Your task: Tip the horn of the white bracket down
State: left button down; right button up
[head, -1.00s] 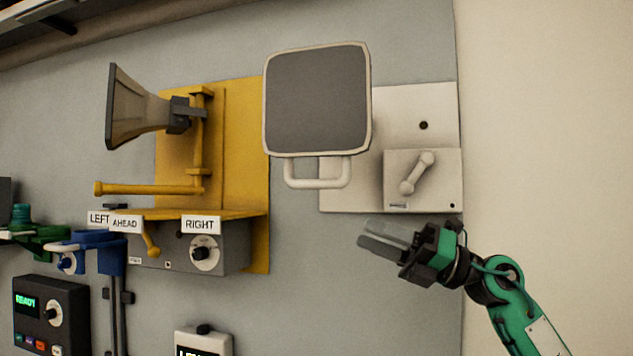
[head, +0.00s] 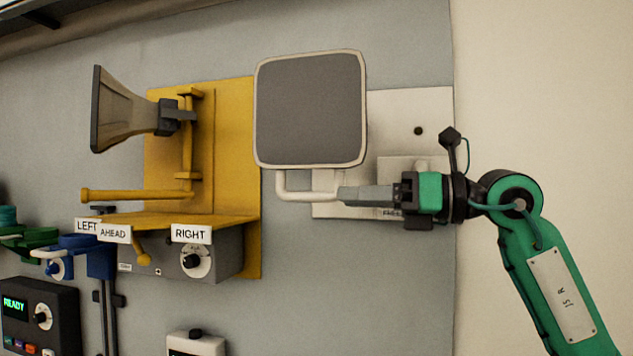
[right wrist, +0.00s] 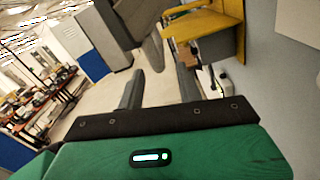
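The white bracket's plate (head: 435,110) is on the grey wall at the right in the head view. Its horn (head: 310,110) shows a square dark grey mouth with a pale rim, facing out. A pale U-shaped handle (head: 300,188) hangs under the horn. My right gripper (head: 342,197) is level with the handle, its fingertips at the handle's right end. In the right wrist view my right gripper (right wrist: 158,88) has its fingers apart, with part of the handle (right wrist: 152,48) ahead between them. Contact cannot be told. The lever on the white plate is mostly hidden by my right gripper. My left gripper is out of view.
A yellow bracket (head: 228,140) with its own horn (head: 125,110) and bar stands to the left. Below it is a grey box with a knob and signs (head: 190,233). Blue (head: 85,245) and green fittings are at the far left. The wall below the white horn is clear.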

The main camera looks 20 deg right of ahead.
aim_at(327, 194)
jog(key=p+x, duration=0.2)
jog(key=x, duration=0.3)
jog(key=shift+r, duration=0.2)
jog(key=shift+w+a+f, duration=0.2)
jog(key=shift+w+a, duration=0.2)
jog(key=shift+a, duration=0.25)
grip_shut()
